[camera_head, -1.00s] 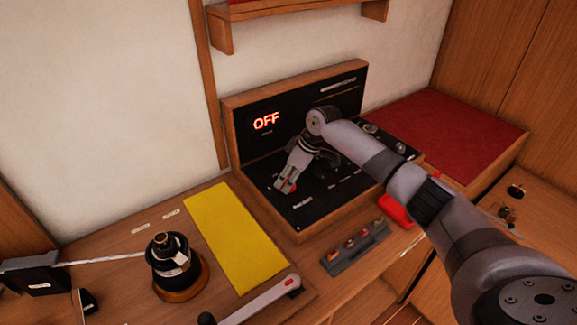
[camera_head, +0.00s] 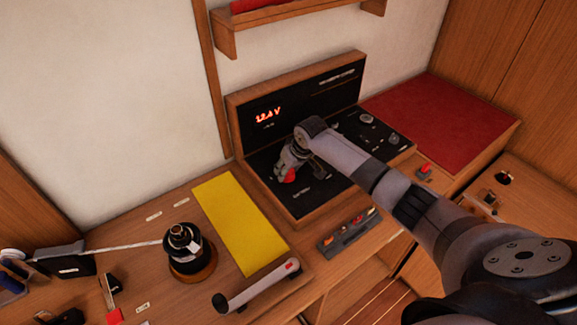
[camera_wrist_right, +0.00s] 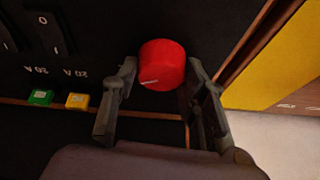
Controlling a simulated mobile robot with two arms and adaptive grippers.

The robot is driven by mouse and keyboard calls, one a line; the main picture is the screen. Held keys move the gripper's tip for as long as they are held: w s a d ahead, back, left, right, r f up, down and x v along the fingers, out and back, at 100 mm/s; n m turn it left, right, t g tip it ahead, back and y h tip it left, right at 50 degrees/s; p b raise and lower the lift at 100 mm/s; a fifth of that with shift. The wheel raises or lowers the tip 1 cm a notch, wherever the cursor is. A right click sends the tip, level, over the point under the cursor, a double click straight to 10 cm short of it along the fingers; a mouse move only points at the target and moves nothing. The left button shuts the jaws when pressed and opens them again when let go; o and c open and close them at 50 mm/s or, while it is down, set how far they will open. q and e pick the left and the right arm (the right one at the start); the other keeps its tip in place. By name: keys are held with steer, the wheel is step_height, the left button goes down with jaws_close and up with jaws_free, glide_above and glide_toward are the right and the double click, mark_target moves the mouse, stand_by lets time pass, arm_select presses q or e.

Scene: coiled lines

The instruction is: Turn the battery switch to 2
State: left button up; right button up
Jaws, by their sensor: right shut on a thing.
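The battery switch is a red round knob (camera_head: 290,175) on the flat black part of the switch panel (camera_head: 318,205). In the right wrist view the red knob (camera_wrist_right: 162,62) has a white pointer line toward its lower left. My right gripper (camera_head: 287,167) is at the knob, its fingers on both sides of it in the wrist view (camera_wrist_right: 163,80), shut on it. The upright display (camera_head: 267,115) glows with a red reading that looks like 12.4 V. The position numbers around the knob are not readable. My left gripper is not in view.
A yellow mat (camera_head: 240,222), a black winch (camera_head: 186,245) and a grey handle (camera_head: 258,286) lie left of the panel. A small tray (camera_head: 347,234) sits in front of it. A red pad (camera_head: 440,125) is to the right. Rocker switches (camera_wrist_right: 50,32) are beside the knob.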

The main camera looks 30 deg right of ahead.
stand_by(0.4)
steer(key=o, duration=1.1)
steer(key=shift+o, duration=0.2)
steer(key=shift+r, duration=0.2)
steer(key=a+v, duration=0.1)
steer(key=v, duration=1)
steer(key=shift+s+d+r, duration=0.25)
steer(key=shift+d, duration=0.25)
steer(key=shift+f, duration=0.1)
